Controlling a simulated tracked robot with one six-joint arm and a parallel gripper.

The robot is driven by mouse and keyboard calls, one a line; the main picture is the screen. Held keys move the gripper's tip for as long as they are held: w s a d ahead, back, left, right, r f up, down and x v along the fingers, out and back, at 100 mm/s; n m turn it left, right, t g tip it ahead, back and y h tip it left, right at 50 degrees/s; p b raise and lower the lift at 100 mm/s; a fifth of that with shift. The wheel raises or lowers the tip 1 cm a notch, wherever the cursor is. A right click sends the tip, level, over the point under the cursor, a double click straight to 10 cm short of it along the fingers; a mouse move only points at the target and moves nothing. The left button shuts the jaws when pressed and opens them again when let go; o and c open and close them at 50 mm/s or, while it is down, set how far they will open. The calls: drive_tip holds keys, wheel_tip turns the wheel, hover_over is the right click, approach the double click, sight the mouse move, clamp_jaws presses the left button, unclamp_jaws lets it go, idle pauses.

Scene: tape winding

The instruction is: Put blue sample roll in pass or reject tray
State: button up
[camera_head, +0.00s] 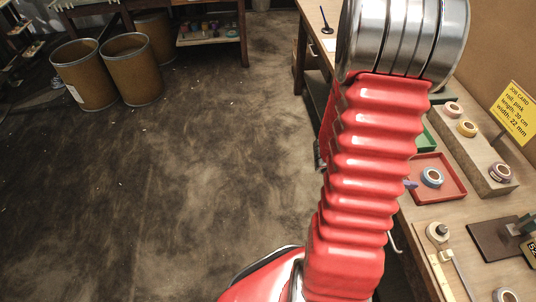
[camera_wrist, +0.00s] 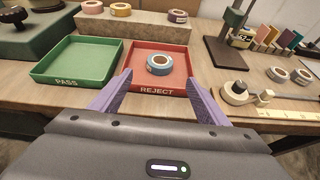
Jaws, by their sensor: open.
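A blue roll (camera_wrist: 160,64) with a pale core lies flat inside the red tray (camera_wrist: 183,89), which is labelled REJECT, in the wrist view. The roll also shows in the head view (camera_head: 432,178), in the red tray (camera_head: 453,196). The green tray (camera_wrist: 68,82), labelled PASS, stands to the left of the red one and is empty. My gripper (camera_wrist: 119,76) is open, its purple fingers apart at the front of the red tray, with nothing visible between the tips. In the head view my arm hides most of the green tray (camera_head: 428,139).
Several tape rolls stand on a raised ledge (camera_wrist: 132,22) behind the trays. To the right are a dark stand (camera_wrist: 232,55), more rolls and a tape holder (camera_wrist: 236,93) by a ruler. A yellow job card (camera_head: 514,113) stands at the back. Bins (camera_head: 84,75) stand on the floor.

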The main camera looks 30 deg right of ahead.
drive_tip(key=w+a+r+m+t+y, duration=0.3)
drive_tip(key=a+r, duration=0.3)
drive_tip(key=a, duration=0.8)
drive_tip(key=w+a+r+m+t+y, duration=0.4)
drive_tip(key=w+a+r+m+y, duration=0.1)
drive_tip(key=a, duration=0.9)
drive_tip(key=w+a+r+m+t+y, duration=0.4)
drive_tip(key=a+r, duration=0.3)
drive_tip(key=a, duration=0.7)
drive_tip(key=shift+w+m, duration=0.25)
drive_tip(key=shift+m, duration=0.15)
drive_tip(key=shift+d, duration=0.1)
